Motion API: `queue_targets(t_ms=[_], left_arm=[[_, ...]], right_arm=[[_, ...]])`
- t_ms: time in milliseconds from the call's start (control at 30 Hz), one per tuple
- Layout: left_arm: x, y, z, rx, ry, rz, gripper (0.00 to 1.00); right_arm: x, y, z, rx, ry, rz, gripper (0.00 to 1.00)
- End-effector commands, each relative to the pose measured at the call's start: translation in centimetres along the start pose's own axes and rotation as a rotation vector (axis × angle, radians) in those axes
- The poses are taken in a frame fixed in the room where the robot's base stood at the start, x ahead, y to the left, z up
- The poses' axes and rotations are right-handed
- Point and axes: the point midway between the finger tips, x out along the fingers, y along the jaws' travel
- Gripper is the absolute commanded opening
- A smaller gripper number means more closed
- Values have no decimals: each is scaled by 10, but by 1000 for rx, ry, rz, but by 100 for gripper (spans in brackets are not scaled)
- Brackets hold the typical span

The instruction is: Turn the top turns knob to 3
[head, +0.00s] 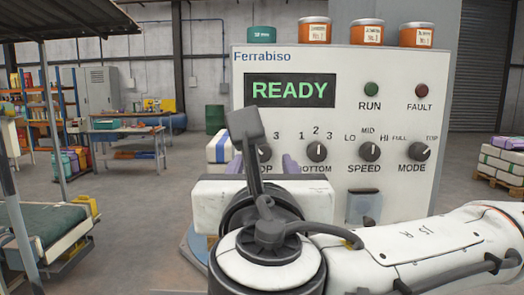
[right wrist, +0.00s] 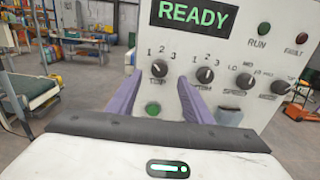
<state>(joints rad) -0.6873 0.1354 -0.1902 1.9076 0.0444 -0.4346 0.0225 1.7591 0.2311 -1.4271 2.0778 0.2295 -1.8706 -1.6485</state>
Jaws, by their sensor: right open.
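The white control panel (head: 340,85) labelled Ferrabiso shows READY on its display (head: 290,90). The top turns knob (right wrist: 159,68) is a dark round knob with marks 1, 2 and 3 around it; its pointer is too small to read. In the head view my arm hides most of this knob. My right gripper (right wrist: 160,85) is open in front of the panel, its two purple fingers apart to the left and right of the knob, with nothing held. I cannot tell how far the fingertips are from the panel. My left gripper is not in view.
To the right of the gripper are the BOTTOM knob (head: 317,152), SPEED knob (head: 369,152) and MODE knob (head: 419,152). A green button (right wrist: 153,108) sits below the top knob. Orange tubs (head: 367,32) stand on the panel's top. A conveyor (head: 50,235) is at left.

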Motion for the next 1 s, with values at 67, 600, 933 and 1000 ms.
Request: queue_targets(t_ms=[67, 600, 933, 1000], left_arm=[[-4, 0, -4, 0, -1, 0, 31], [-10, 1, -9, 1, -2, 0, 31], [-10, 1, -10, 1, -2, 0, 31], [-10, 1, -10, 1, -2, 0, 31]], right_arm=[[17, -2, 2, 0, 2, -5, 46], [62, 0, -1, 3, 1, 1, 46], [61, 0, 0, 3, 1, 1, 11], [61, 0, 0, 3, 1, 1, 5]])
